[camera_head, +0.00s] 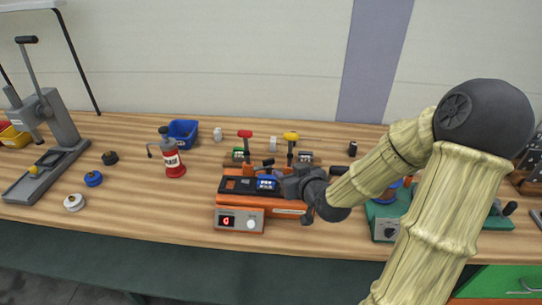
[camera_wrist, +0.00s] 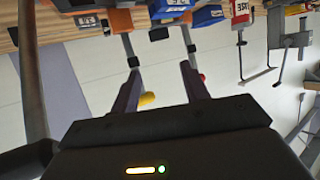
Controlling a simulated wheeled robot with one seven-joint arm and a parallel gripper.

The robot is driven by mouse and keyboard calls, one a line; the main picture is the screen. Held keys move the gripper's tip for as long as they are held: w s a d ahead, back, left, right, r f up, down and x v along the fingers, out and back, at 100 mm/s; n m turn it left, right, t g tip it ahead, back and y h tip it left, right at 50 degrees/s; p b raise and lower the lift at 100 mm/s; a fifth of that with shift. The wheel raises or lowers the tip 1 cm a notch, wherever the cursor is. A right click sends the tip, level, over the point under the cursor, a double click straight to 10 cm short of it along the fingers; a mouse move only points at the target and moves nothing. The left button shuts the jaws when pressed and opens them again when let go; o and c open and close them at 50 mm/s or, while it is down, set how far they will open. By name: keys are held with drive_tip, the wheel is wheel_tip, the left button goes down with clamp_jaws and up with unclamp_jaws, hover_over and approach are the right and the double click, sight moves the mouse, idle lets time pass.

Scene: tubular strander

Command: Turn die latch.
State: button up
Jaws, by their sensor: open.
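An orange machine (camera_head: 290,217) with a red display and a round white knob stands at the middle front of the bench. On its top lie a black plate (camera_head: 236,185) and a blue labelled block (camera_head: 267,183). I cannot tell which part is the die latch; my gripper may hide it. My gripper (camera_head: 284,181) is over the right part of the machine top, close to the blue block. In the wrist view my gripper (camera_wrist: 162,58) has its two fingers spread, with nothing seen between the tips. Orange parts (camera_wrist: 120,20) and a blue block (camera_wrist: 205,14) show beyond them.
A red-knobbed lever (camera_head: 245,141) and a yellow-knobbed lever (camera_head: 291,142) stand behind the machine. A green device (camera_head: 385,228) is close on the right, partly behind my arm.

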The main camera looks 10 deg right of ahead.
sight(269, 161)
drive_tip(key=x, duration=1.3)
drive_tip(key=shift+f, duration=0.4)
drive_tip(key=c, duration=0.7)
